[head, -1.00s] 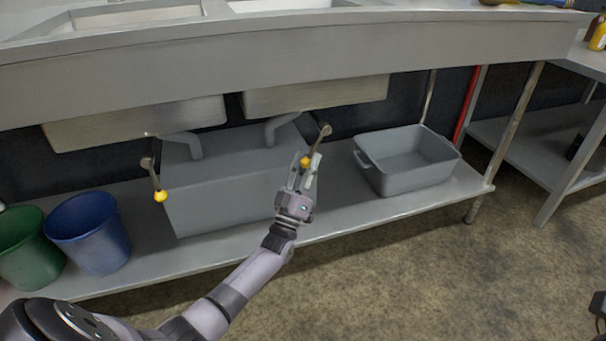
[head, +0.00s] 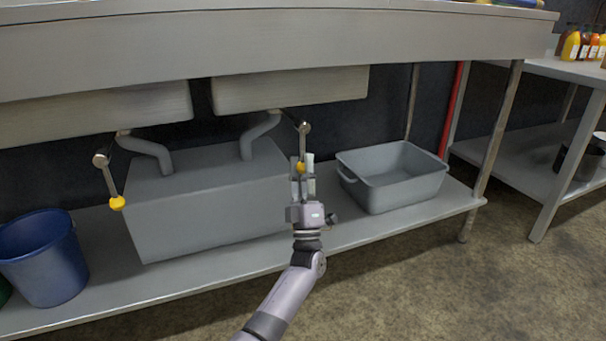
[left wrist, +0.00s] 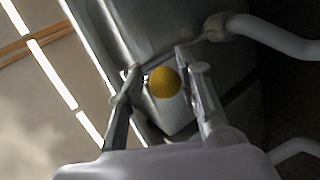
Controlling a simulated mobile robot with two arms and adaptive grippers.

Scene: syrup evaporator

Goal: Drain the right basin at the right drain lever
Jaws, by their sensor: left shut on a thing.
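The right drain lever (head: 303,140) is a metal rod hanging below the right basin (head: 290,91), with a yellow knob (head: 300,167) at its lower end. My left gripper (head: 302,165) is shut on that knob, its fingers pointing up on both sides of it. In the left wrist view the yellow knob (left wrist: 165,82) shows between the two fingers. The rod hangs nearly straight down. A second lever (head: 109,180) with a yellow knob hangs at a slant at the left, below the left basin (head: 100,112). My right gripper is not in view.
A grey box (head: 205,205) stands on the lower shelf under the drain pipes (head: 258,135). A grey tub (head: 400,190) stands right of my gripper. A blue bucket (head: 42,262) is at the left. A side table (head: 560,70) with bottles is at the right.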

